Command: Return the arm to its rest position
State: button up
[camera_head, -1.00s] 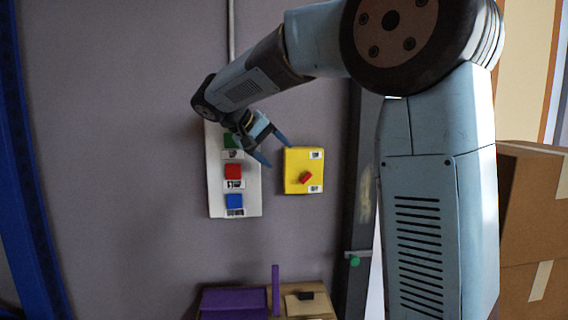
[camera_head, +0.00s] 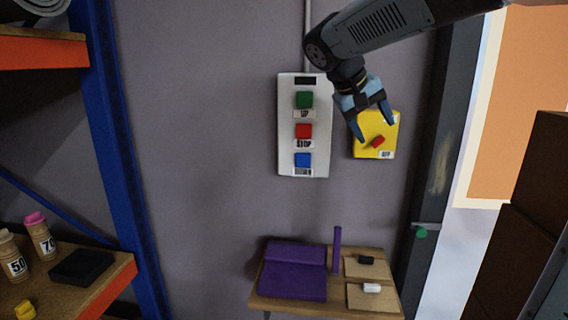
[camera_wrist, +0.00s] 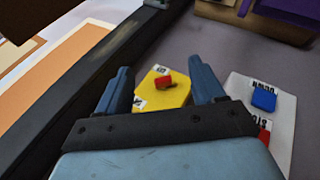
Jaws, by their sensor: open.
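My gripper (camera_head: 372,122) is open and empty, hanging from my arm at the upper right of the head view. Its fingers point down in front of a yellow switch box (camera_head: 391,128) with a red knob (camera_head: 377,142) on the grey wall. Whether a finger touches the box cannot be told. In the wrist view my open fingers (camera_wrist: 162,88) frame the yellow box (camera_wrist: 165,97), with nothing held between them.
A white panel (camera_head: 287,126) with green, red and blue buttons is just left of my gripper. Below, a wooden shelf (camera_head: 330,306) bears purple pieces (camera_head: 294,272). A blue-posted rack (camera_head: 112,150) stands left; dark boxes (camera_head: 520,220) stand right.

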jog(key=s+d+f+t+y, duration=0.1)
jog(key=s+f+y, duration=0.2)
jog(key=s+f, duration=0.3)
jog(key=s+d+f+t+y, duration=0.1)
jog(key=s+f+y, duration=0.2)
jog(key=s, duration=1.3)
notch_tip(320, 180, down, 3)
jog(key=shift+s+d+f+m+y, duration=0.1)
jog(key=shift+s+d+m+y, duration=0.1)
jog(key=shift+m+y, duration=0.15)
